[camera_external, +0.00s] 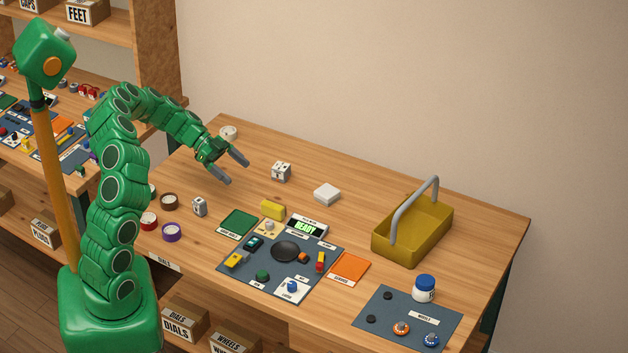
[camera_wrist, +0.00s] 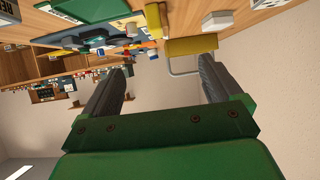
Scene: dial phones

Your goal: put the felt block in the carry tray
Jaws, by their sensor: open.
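The carry tray (camera_external: 425,238) is a mustard-yellow open box with a grey arched handle, standing on the right part of the bench; it also shows in the wrist view (camera_wrist: 192,46). A white flat block (camera_external: 327,195) lies left of the tray, and a yellow block (camera_external: 272,209) lies nearer the bench's middle. I cannot tell for certain which of them is the felt block. In the wrist view the yellow block (camera_wrist: 153,20) and a white block (camera_wrist: 217,20) show near the top. My gripper (camera_external: 237,172) is open and empty, above the bench's back left, apart from both blocks.
White dice-like cubes (camera_external: 281,171) (camera_external: 199,207) and several round reels (camera_external: 171,232) stand at the left. A dark mat (camera_external: 265,288) holds a phone's parts, with a READY display (camera_external: 307,227) behind it. Another mat (camera_external: 385,330) with a blue-lidded jar (camera_external: 424,287) lies front right.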

